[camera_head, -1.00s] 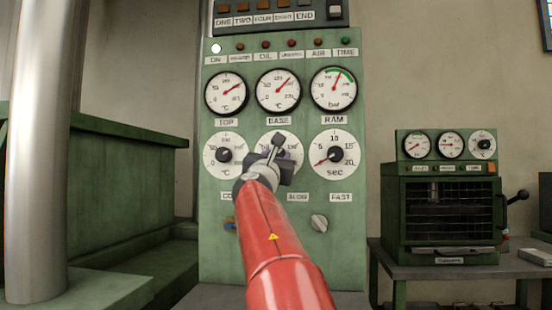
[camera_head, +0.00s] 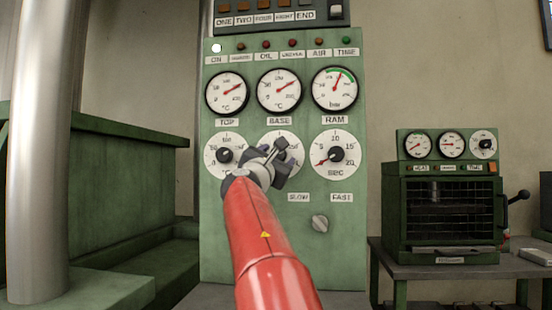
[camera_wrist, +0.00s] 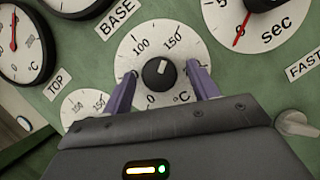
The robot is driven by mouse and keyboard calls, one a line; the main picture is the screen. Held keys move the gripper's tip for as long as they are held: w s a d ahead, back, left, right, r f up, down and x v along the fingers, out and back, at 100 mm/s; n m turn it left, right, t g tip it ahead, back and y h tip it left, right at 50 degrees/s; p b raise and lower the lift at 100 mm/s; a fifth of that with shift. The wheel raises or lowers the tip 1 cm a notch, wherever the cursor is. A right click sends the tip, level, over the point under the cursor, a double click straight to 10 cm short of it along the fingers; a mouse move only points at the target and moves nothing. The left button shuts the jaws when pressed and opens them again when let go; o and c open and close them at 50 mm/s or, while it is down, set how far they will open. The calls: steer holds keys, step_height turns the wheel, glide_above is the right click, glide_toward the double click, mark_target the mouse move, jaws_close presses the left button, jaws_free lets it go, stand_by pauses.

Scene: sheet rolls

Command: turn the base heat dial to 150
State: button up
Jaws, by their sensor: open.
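The base heat dial (camera_wrist: 137,68) is a white round scale with a black knob (camera_wrist: 158,73), below the BASE label (camera_wrist: 117,17) in the wrist view. The knob's white mark points up and slightly right, near the 150 figure; the exact reading is hard to tell. My gripper (camera_wrist: 163,78) is open, with one purple finger on each side of the knob. I cannot tell whether the fingers touch it. In the head view my gripper (camera_head: 279,150) hides most of the dial. The BASE gauge (camera_head: 279,90) above has a red needle pointing up and right.
The TOP dial (camera_head: 213,145) and the sec dial (camera_head: 347,145) flank the base dial closely. A small knob (camera_head: 319,223) sits lower on the green panel (camera_head: 345,265). A green oven (camera_head: 395,215) stands on a table at right.

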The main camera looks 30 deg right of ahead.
steer(key=b+v, duration=0.4)
steer(key=v, duration=0.3)
steer(key=shift+s+a, duration=0.3)
steer(key=shift+f, duration=0.15)
